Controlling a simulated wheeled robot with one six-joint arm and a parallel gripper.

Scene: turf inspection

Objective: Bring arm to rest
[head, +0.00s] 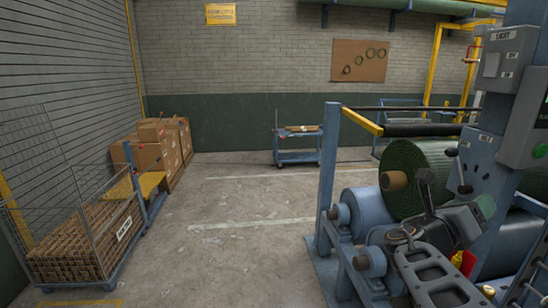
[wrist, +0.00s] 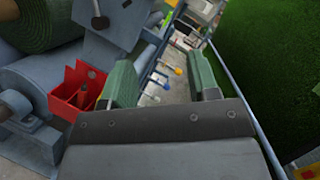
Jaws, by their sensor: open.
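My gripper (wrist: 163,75) shows in the wrist view with its two green-padded fingers spread apart. Nothing is between them, so it is open and empty. It is beside the blue-grey inspection machine (wrist: 28,85), with a red open box (wrist: 68,98) just left of the left finger. A dark slim item stands in that box.
The inspection machine (head: 327,180) with a green turf roll (head: 405,165) fills the right side. A mesh cage cart (head: 118,235) and cardboard boxes (head: 150,155) stand left. A blue trolley (head: 298,157) stands at the back. The middle floor is clear. Green turf (wrist: 265,60) hangs right.

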